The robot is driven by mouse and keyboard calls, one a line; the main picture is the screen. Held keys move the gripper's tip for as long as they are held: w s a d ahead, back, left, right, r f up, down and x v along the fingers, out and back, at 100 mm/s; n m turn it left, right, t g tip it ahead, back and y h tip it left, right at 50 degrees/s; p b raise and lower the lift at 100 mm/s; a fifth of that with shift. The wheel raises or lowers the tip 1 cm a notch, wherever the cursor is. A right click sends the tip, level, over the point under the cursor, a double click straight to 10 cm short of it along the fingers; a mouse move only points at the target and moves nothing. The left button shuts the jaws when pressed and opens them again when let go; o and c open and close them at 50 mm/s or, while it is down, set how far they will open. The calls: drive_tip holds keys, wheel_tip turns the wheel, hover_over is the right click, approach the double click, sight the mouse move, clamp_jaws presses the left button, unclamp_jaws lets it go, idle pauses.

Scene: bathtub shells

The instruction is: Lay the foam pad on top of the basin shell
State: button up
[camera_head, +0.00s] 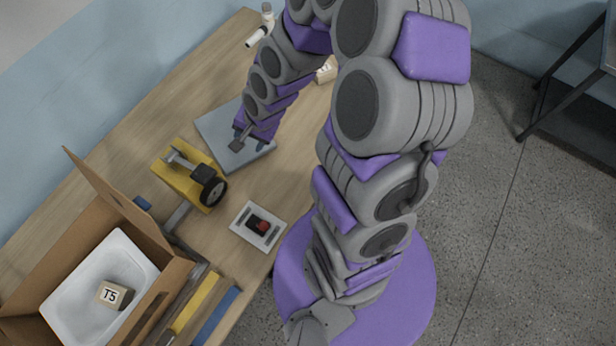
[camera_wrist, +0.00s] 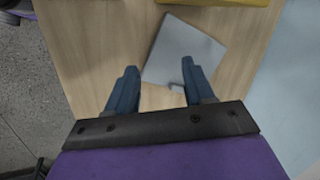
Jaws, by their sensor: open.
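The foam pad appears to be the flat grey slab (camera_head: 218,128) lying on the wooden table; it also shows in the wrist view (camera_wrist: 186,48), turned at an angle. The basin shell (camera_head: 68,298) is a white basin inside an open cardboard box at lower left in the head view. A block marked T5 (camera_head: 114,295) lies in it. My gripper (camera_head: 250,140) is over the slab in the head view, partly hidden by my arm. In the wrist view my gripper (camera_wrist: 161,72) is open and empty, its blue fingers apart, pointing towards the slab's near edge.
A yellow block with a wheeled tool (camera_head: 195,180) stands between slab and cardboard box (camera_head: 150,225). A white plate with a red part (camera_head: 258,226) lies near the table edge. Yellow and blue boards (camera_head: 205,310) stand beside the box. A white fixture (camera_head: 262,28) is at the back.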

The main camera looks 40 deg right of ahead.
drive_tip(key=s+r+n+g+h, duration=0.1)
drive_tip(key=s+r+n+g, duration=0.1)
drive_tip(key=s+r+n, duration=0.3)
drive_tip(key=s+r+n+g+h, duration=0.2)
drive_tip(key=s+r+n, duration=0.3)
drive_tip(key=s+r, duration=0.8)
drive_tip(key=s, duration=0.6)
drive_tip(key=shift+s+d+n+g, duration=0.3)
drive_tip(key=shift+s+d+g, duration=0.05)
drive_tip(key=shift+d+g, duration=0.05)
